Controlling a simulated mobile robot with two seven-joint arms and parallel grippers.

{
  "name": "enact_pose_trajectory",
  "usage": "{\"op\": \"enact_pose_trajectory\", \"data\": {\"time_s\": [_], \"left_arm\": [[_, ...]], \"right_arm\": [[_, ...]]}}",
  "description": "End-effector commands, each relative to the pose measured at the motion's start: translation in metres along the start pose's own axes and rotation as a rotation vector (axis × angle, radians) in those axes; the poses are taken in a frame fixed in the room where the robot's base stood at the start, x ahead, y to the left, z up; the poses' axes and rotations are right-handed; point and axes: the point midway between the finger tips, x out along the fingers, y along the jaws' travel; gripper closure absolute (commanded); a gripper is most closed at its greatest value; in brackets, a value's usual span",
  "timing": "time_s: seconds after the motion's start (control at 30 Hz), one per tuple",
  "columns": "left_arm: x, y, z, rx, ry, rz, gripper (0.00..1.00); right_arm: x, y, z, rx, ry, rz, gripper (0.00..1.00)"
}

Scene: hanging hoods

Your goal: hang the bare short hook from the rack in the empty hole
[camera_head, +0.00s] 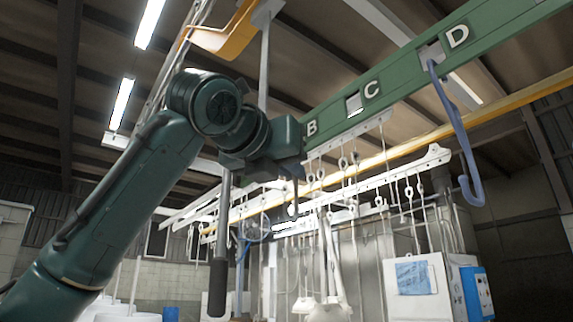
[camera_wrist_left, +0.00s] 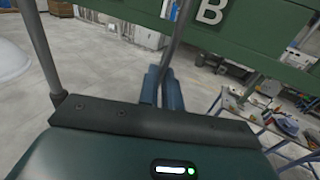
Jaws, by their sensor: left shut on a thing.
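A green beam (camera_head: 405,78) with letters B, C and D crosses the upper right of the head view. The square hole left of C (camera_head: 353,103) is open and empty. A blue hook (camera_head: 455,125) hangs from the hole by D. My left gripper (camera_head: 291,142) is close to the beam's B end in the head view. In the left wrist view, its fingers (camera_wrist_left: 162,90) are shut on a dark grey hook (camera_wrist_left: 174,50), whose shank runs up in front of the beam (camera_wrist_left: 225,38) near B. The hook's ends are not clear. My right gripper is not in view.
White rails (camera_head: 400,172) with several small hanging hooks stand behind and below the beam. A grey rod with a dark lower end (camera_head: 218,270) hangs beside my left wrist. A yellow rail (camera_head: 500,108) runs behind. The wrist view shows open floor (camera_wrist_left: 100,75).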

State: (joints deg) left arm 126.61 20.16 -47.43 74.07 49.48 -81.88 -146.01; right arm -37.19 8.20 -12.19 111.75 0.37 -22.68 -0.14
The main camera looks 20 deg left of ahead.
Motion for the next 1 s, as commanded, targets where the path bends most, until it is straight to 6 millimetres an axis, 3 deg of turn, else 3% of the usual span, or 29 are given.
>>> {"op": "enact_pose_trajectory", "data": {"time_s": [1.0], "left_arm": [[0.027,0.0,0.0,0.0,0.0,-0.001,1.0]], "right_arm": [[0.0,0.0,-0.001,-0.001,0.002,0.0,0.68]]}}
